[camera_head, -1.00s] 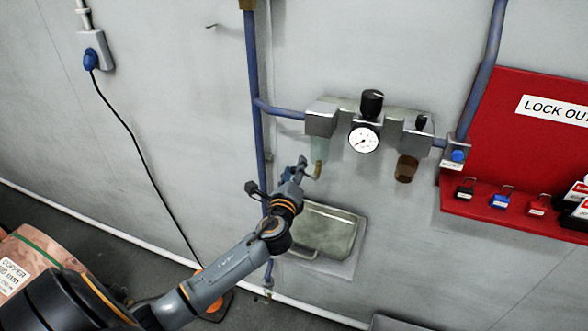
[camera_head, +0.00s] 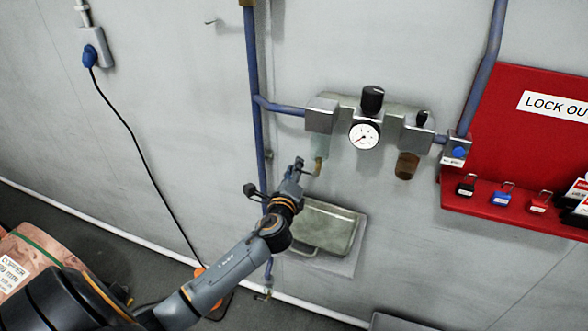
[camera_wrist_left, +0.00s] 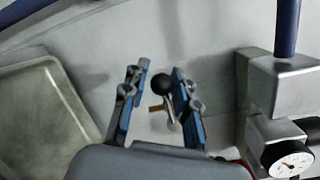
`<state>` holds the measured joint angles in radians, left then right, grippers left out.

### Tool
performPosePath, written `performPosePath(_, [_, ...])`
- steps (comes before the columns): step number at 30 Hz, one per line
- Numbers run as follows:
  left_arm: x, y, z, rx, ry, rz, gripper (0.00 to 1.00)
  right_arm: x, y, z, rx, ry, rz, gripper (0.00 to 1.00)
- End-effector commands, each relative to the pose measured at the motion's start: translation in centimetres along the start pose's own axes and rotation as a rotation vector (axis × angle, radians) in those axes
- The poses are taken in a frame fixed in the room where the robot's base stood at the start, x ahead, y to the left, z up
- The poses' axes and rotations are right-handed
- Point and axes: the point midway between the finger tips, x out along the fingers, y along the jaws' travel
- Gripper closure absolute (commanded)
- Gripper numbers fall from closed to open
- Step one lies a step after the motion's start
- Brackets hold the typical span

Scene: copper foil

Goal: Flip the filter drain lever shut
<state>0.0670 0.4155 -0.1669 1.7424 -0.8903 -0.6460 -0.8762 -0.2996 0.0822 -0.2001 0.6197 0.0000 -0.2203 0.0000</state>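The filter (camera_head: 319,147), a pale greenish bowl, hangs under the left metal block of the regulator unit, with a brass drain (camera_head: 317,169) at its bottom. In the left wrist view, the drain lever's black ball knob (camera_wrist_left: 162,84) shows on a thin stem, beside a small brass piece (camera_wrist_left: 156,108). My left gripper (camera_head: 298,166) is beside the drain, on its left in the head view. In the left wrist view its fingers (camera_wrist_left: 158,74) are open, with the knob between them in the picture; I cannot tell whether either touches it. My right gripper is not in view.
A pressure gauge (camera_head: 364,135) and black regulator knob (camera_head: 372,99) sit right of the filter. A brown bowl (camera_head: 407,166) hangs farther right. Blue pipes (camera_head: 255,130) run along the wall. A metal tray (camera_head: 326,230) is mounted below. A red lockout board (camera_head: 525,140) is at right.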

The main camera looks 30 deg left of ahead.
Motion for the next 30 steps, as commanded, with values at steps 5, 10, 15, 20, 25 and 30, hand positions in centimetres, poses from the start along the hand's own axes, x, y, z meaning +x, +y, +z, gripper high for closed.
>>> performPosePath(5, [0.0, 0.0, 0.0, 0.001, -0.001, 0.0, 0.56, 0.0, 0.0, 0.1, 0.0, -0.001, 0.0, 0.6])
performPosePath(10, [-0.1, 0.0, 0.0, 0.001, -0.001, -0.001, 0.56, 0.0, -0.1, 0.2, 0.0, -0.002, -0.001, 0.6])
performPosePath(15, [-1.6, 0.0, 0.0, 0.001, 0.0, 0.0, 0.56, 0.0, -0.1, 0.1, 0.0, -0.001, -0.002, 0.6])
performPosePath(20, [-4.9, 0.1, -0.1, 0.0, 0.001, 0.001, 0.56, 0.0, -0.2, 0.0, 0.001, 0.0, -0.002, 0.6])
performPosePath(25, [-8.5, 0.1, -0.1, 0.0, 0.002, 0.002, 0.56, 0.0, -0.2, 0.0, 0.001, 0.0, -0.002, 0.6])
performPosePath(30, [-11.0, 0.1, 0.0, 0.0, 0.0, 0.002, 0.56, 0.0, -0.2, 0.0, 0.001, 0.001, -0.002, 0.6])
